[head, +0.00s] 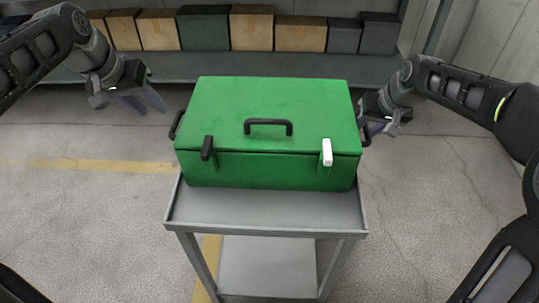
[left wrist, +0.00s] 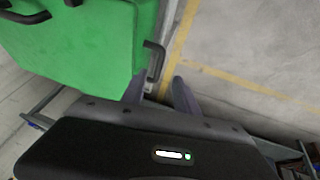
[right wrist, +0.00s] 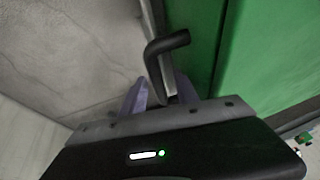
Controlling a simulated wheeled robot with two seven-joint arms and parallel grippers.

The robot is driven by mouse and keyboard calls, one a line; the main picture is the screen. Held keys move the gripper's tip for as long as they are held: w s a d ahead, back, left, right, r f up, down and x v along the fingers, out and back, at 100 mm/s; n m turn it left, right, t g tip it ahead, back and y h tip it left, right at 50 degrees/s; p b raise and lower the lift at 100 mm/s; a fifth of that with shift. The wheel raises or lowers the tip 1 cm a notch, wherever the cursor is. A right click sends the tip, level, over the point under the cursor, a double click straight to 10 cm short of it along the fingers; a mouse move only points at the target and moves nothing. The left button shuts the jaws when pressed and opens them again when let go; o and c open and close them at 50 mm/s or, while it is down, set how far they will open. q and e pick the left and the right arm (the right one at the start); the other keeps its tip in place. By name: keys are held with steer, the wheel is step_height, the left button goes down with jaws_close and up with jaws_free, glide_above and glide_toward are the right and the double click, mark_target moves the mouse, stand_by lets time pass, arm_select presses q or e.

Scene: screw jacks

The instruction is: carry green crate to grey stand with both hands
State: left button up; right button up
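The green crate (head: 268,112) sits lid shut on a grey metal stand (head: 264,219) with a lower shelf. I cannot tell whether this is the task's grey stand. Its front has one black latch (head: 207,148) and one white latch (head: 327,152). My left gripper (head: 140,101) is open and empty, left of the crate and apart from its left handle (head: 176,124); that black handle also shows ahead of the fingers in the left wrist view (left wrist: 155,60). My right gripper (head: 381,125) is open beside the right handle (right wrist: 165,48), whose lower end appears between or just beyond the fingers.
A long grey shelf (head: 300,67) at the back holds several cardboard boxes (head: 251,28) and dark boxes (head: 204,28). A yellow line (head: 95,165) crosses the concrete floor. The floor on both sides of the stand is clear.

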steer(key=shift+r, duration=0.1)
steer(key=v, duration=1.1)
steer(key=shift+s+r, duration=0.2)
steer(key=shift+r, duration=0.15)
steer(key=shift+d, duration=0.1)
